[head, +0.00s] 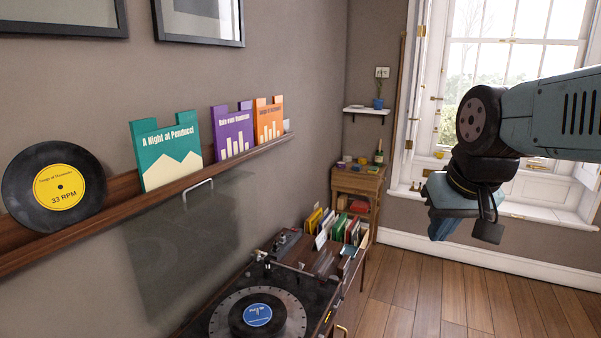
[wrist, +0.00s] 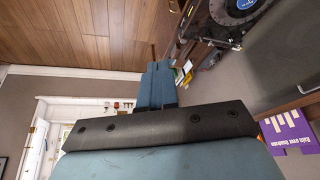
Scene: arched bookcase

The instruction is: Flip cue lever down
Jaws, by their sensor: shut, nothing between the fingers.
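The turntable (head: 218,322) sits low in the head view with a black record with a blue label (head: 258,314) on its platter. Small metal parts near the tonearm base (head: 264,257) stand at its back edge; I cannot tell which of them is the cue lever. The clear dust cover (head: 165,245) is raised against the wall. My gripper (head: 440,232) hangs in the air to the right, well apart from the turntable. In the wrist view my blue fingers (wrist: 158,72) are together and empty, and part of the turntable (wrist: 222,25) shows at the top right.
A wall ledge (head: 110,222) holds a yellow-label record (head: 55,190) and green (head: 168,155), purple (head: 233,133) and orange (head: 268,120) sleeves. A record bin (head: 325,255) stands beyond the turntable, near a wooden shelf (head: 357,183). The floor (head: 450,295) at right is clear.

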